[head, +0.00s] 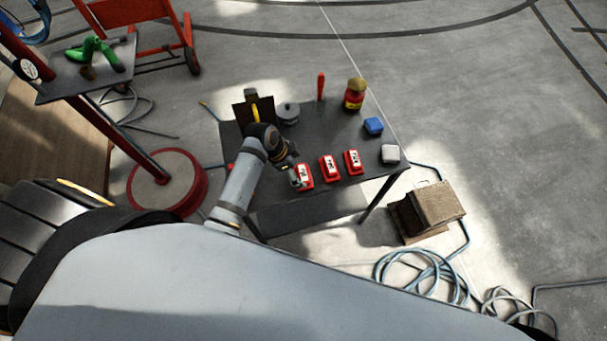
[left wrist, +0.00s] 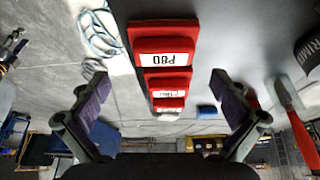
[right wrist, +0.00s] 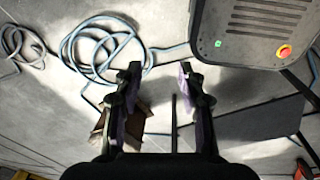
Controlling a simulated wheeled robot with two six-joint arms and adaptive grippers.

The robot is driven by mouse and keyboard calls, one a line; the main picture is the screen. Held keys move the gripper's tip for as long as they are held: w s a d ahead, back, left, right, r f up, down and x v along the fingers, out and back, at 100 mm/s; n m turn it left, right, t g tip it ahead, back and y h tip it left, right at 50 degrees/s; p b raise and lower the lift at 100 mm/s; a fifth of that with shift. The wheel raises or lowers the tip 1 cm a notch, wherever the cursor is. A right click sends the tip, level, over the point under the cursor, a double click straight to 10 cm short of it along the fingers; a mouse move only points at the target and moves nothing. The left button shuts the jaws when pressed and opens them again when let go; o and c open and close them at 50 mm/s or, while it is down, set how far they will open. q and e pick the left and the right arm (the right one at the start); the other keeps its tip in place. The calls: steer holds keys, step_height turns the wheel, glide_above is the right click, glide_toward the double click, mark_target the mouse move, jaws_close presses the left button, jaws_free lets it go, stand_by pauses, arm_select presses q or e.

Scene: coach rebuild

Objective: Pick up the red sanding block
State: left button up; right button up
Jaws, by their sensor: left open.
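Three red blocks with white labels lie in a row along the near side of the dark table (head: 262,190): the left one (head: 306,184), the middle one (head: 328,167) and the right one (head: 351,161). I cannot tell which is meant by the red sanding block. My left gripper (head: 293,174) is at the left red block and partly covers it. In the left wrist view the gripper (left wrist: 158,80) is open, and the nearest red block (left wrist: 163,45) shows ahead between and beyond the fingers. My right gripper (right wrist: 159,68) is open and empty, away from the table.
A blue block (head: 373,125) and a pale grey block (head: 390,154) lie on the table's right side. A brown box (head: 435,206) and coiled hose (head: 420,275) are on the floor.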

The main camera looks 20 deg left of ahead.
mark_target(302, 174)
arm_select(q)
steer(key=shift+w+d+f+p, duration=0.2)
steer(key=shift+w+f+p, duration=0.2)
steer(key=shift+f, duration=0.4)
steer(key=shift+p+x, duration=0.3)
steer(key=shift+x, duration=0.9)
steer(key=shift+d+f, duration=0.1)
steer(key=shift+f, duration=0.7)
steer(key=shift+w, duration=0.1)
steer(key=c, duration=1.3)
arm_select(e)
steer(key=shift+w+r, duration=0.4)
steer(key=shift+w, duration=0.45)
steer(key=shift+w+r, duration=0.4)
steer(key=shift+w, duration=0.4)
